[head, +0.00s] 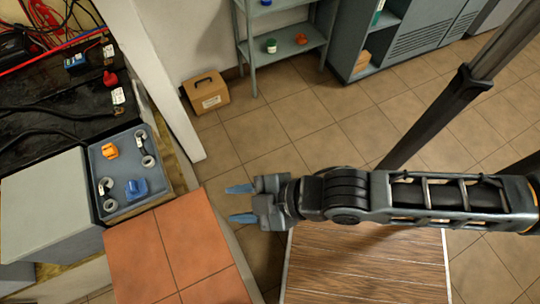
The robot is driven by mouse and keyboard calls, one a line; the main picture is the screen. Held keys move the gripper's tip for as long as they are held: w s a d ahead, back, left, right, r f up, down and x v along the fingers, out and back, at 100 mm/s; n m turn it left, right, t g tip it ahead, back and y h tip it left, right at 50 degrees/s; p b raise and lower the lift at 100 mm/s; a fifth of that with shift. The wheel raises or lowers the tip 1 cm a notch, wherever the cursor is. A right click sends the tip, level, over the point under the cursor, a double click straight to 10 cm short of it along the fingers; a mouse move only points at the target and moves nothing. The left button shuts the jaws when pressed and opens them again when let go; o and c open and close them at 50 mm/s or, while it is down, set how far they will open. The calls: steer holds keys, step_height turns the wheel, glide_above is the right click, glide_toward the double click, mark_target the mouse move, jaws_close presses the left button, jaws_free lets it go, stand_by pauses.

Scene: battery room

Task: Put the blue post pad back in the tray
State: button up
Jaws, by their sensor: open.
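A blue post pad (136,188) sits in the lower right part of the shallow grey-blue tray (153,133). An orange pad (109,151) and several grey ring-shaped clamps lie in the same tray. My gripper (241,203) is open and empty, with its two blue fingertips pointing left. It is to the right of the tray, well apart from it, and beyond the right edge of the terracotta-tiled surface. Its height above the floor is hard to tell.
A grey box (48,205) stands left of the tray and a terracotta-tiled surface (175,250) below it. A black battery top (60,110) with cables is at the upper left. A wood-topped surface (365,270) lies under my arm. A cardboard box (206,93) stands on open floor.

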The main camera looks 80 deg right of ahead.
steer(key=s+d+r+m+t, duration=0.1)
steer(key=s+r+m, duration=0.2)
steer(key=r, duration=0.4)
steer(key=s+d+r+m+t, duration=0.2)
steer(key=s+r, duration=0.3)
steer(key=r, duration=0.2)
steer(key=shift+s+r+m+t, duration=0.15)
steer(key=shift+s+m+t, duration=0.15)
steer(key=shift+m, duration=0.1)
